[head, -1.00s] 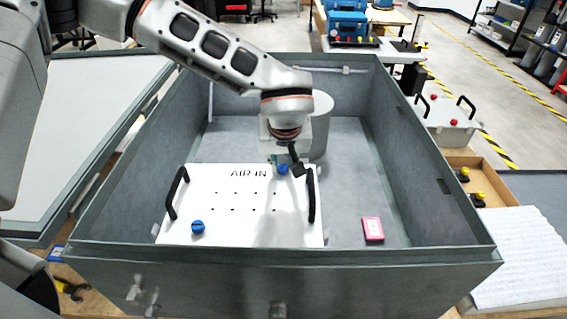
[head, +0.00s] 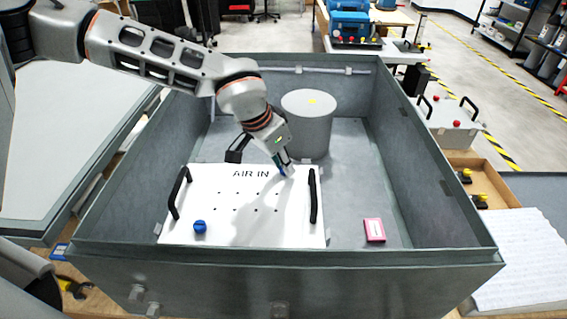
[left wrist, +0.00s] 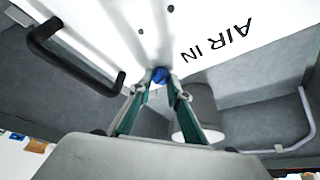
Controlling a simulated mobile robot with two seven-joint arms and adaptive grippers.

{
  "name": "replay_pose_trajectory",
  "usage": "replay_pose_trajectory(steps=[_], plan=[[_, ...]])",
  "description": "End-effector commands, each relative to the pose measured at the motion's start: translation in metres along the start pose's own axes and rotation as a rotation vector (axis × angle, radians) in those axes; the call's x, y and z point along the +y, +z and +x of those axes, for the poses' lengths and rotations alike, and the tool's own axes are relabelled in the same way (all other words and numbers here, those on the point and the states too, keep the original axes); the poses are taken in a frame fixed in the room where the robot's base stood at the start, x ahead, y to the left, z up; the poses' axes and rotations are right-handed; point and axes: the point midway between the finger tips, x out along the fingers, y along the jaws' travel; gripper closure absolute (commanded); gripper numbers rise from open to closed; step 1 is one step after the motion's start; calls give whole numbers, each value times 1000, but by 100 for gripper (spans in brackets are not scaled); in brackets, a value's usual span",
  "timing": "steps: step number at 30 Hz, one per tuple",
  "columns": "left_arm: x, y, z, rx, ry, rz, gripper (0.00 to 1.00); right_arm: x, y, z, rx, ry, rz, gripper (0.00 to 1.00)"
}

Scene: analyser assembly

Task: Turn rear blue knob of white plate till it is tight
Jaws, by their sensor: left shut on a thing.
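The white plate (head: 262,232) marked AIR IN lies in the grey case, with a black handle on each side. Its rear blue knob (head: 283,173), near the back right corner, is mostly covered by my left gripper (head: 284,168) in the head view. In the left wrist view the rear blue knob (left wrist: 160,75) shows between the fingertips of my left gripper (left wrist: 161,84), which is shut on it. The gripper reaches down at a tilt from the back left. The front blue knob (head: 200,227) is free at the plate's front left. My right gripper is out of view.
The grey case walls (head: 440,180) surround the plate. A grey cylinder (head: 309,128) stands behind the plate, close to my left gripper. A pink box (head: 374,230) lies on the case floor to the right, with free floor around it.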

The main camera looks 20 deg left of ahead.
Motion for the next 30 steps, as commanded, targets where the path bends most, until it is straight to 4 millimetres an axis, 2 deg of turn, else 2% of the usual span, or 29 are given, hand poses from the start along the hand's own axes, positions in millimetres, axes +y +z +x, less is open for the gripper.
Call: replay_pose_trajectory(steps=[1,12,29,30], plan=[[-4,-6,-4,14,8,27,100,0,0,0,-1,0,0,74],[-4,-7,-4,14,68,178,100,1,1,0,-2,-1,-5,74],[-4,-7,-4,14,77,205,100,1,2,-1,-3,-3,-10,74],[-4,-7,-4,14,77,205,75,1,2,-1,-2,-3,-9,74]])
